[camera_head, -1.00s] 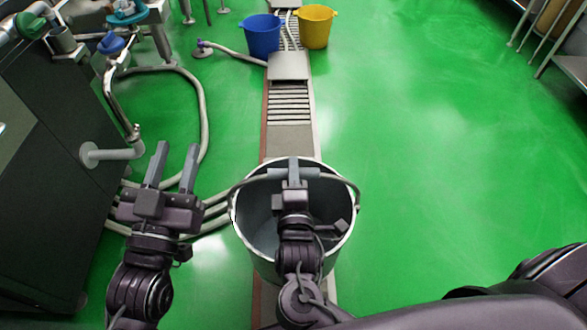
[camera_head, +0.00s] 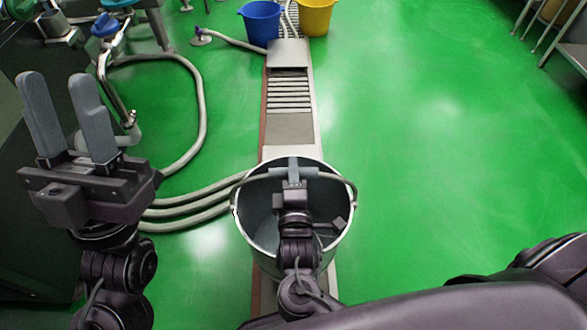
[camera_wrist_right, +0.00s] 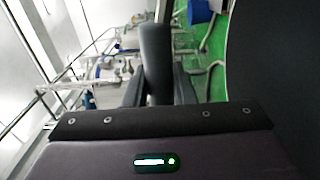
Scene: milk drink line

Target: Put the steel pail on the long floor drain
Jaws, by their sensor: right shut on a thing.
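The steel pail (camera_head: 246,225) is in the lower middle of the head view, over the near part of the long floor drain (camera_head: 290,128). Whether its base touches the drain is hidden. My right gripper (camera_head: 294,172) is shut on the pail's handle at the top of the opening, and its arm crosses in front of the pail. My left gripper (camera_head: 70,115) is open and empty, raised at the left, apart from the pail. The right wrist view shows a dark finger of my right gripper (camera_wrist_right: 157,60); the pail is not clear there.
A blue bucket (camera_head: 261,28) and a yellow bucket (camera_head: 314,16) stand at the drain's far end. Grey hoses (camera_head: 196,205) lie on the floor left of the drain. A dark cabinet (camera_head: 25,255) stands at the left. The green floor (camera_head: 440,150) right of the drain is clear.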

